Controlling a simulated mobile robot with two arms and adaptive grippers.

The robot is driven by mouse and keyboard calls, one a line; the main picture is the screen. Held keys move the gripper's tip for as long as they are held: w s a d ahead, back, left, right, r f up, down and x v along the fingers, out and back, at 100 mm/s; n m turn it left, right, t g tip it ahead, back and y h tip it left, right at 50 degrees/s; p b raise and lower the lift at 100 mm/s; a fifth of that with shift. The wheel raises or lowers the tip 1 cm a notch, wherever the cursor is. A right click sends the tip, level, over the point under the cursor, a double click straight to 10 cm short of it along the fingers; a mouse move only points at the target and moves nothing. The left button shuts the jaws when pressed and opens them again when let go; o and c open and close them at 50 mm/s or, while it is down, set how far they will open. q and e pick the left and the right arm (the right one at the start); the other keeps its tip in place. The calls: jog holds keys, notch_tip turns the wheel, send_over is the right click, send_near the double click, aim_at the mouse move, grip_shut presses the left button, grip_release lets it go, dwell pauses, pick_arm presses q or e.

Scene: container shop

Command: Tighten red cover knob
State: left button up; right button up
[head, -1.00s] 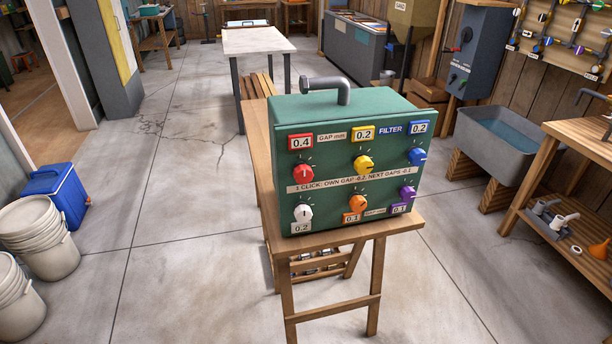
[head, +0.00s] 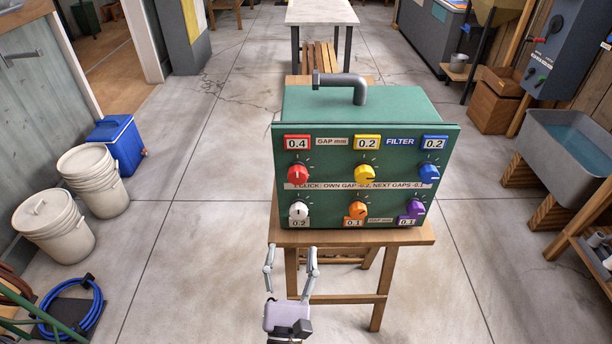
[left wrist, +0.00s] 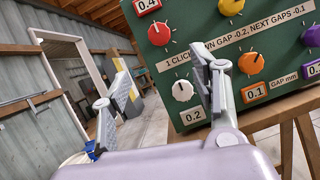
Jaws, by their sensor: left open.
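The red knob (head: 297,173) sits at the upper left of the green filter box (head: 365,104), below a red label (head: 297,142) reading 0.4. It also shows in the left wrist view (left wrist: 159,33). Yellow (head: 364,174), blue (head: 429,172), white (head: 298,210), orange (head: 356,210) and purple (head: 415,208) knobs share the panel. My left gripper (head: 291,256) is open and empty, in front of the table edge, below and apart from the red knob. In the left wrist view its right finger overlaps the panel near the white knob (left wrist: 182,90). My right gripper is out of view.
The box stands on a small wooden table (head: 410,237). White buckets (head: 52,226), a blue cooler (head: 118,141) and a coiled blue hose (head: 72,308) are on the left. A grey sink (head: 572,150) stands right. The floor between is clear.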

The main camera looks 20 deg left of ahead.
aim_at(297, 180)
pick_arm(q)
jog(key=p+x, duration=0.5)
jog(key=x, duration=1)
jog(key=shift+w+a+r+p, duration=0.15)
jog(key=shift+w+a+p, duration=0.05)
jog(key=shift+w+p, duration=0.15)
jog(key=shift+w+a+r, duration=0.1)
jog(key=shift+w+r, duration=0.05)
jog(key=shift+w, duration=0.45)
pick_arm(e)
notch_tip(297, 180, up, 6)
jog(key=shift+s+a, duration=0.15)
jog(key=shift+s, duration=0.05)
pick_arm(q)
jog(key=shift+c, duration=0.2)
jog(key=c, duration=1.1)
pick_arm(e)
jog(key=shift+a, duration=0.25)
